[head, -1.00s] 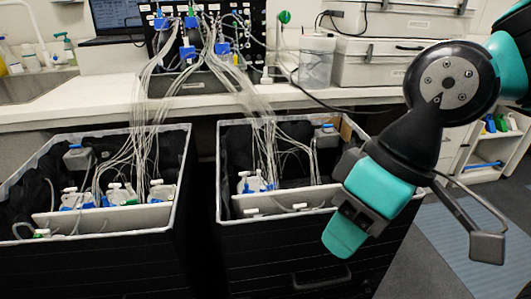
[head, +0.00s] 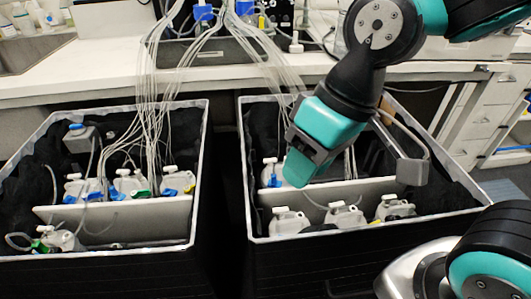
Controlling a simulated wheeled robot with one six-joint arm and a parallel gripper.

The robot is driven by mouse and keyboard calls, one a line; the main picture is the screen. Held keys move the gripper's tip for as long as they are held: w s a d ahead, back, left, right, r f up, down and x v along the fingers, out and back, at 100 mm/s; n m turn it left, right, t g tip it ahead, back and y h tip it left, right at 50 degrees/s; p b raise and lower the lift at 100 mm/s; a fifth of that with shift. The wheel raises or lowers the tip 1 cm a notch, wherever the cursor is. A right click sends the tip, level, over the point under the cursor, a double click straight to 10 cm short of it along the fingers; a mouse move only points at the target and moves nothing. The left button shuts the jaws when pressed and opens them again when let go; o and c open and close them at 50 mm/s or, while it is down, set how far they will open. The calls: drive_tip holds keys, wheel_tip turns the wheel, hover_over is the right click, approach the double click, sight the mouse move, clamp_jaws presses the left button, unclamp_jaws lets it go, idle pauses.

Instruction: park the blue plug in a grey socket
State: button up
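Several blue connectors show, and I cannot tell which is the task's blue plug. Two blue connectors (head: 203,12) (head: 245,7) sit among clear tubes at the top. A blue fitting (head: 272,178) is on a white bottle in the right bin. More blue fittings (head: 170,191) are on bottles in the left bin. I cannot make out a grey socket for certain. My gripper (head: 302,170), teal and dark, hangs over the right bin, tilted down to the left. It hides part of the bottles and tubes behind. Its fingertips are too unclear to tell whether it holds anything.
The left bin (head: 200,165) and right bin (head: 243,165) have black linings, white dividers and several white bottles. Tube bundles (head: 155,90) run from the bench down into both. The white bench (head: 100,75) runs behind. A narrow gap (head: 226,190) separates the bins.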

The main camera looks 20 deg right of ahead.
drive_tip(key=w+f+m+t+h, duration=0.2)
drive_tip(key=w+f+m, duration=0.2)
drive_tip(key=w+f, duration=0.55)
drive_tip(key=m+t+h, duration=0.1)
drive_tip(key=m+h, duration=0.1)
approach(274, 170)
drive_tip(key=s+a, duration=0.1)
drive_tip(key=s, duration=0.1)
drive_tip(key=shift+m+t, duration=0.3)
drive_tip(key=shift+m, duration=0.2)
drive_tip(key=b+x, duration=0.2)
drive_tip(key=x, duration=0.2)
drive_tip(key=b+x, duration=0.2)
drive_tip(key=x, duration=0.2)
drive_tip(key=d+b+x, duration=0.1)
drive_tip(key=b+x, duration=0.2)
drive_tip(key=x, duration=0.1)
drive_tip(key=shift+w+f, duration=0.15)
drive_tip(key=shift+w, duration=0.15)
drive_tip(key=shift+c, duration=0.4)
clamp_jaws()
drive_tip(key=shift+r+p, duration=0.25)
drive_tip(key=shift+p, duration=0.1)
drive_tip(key=shift+r+p, duration=0.7)
drive_tip(key=shift+r, duration=0.15)
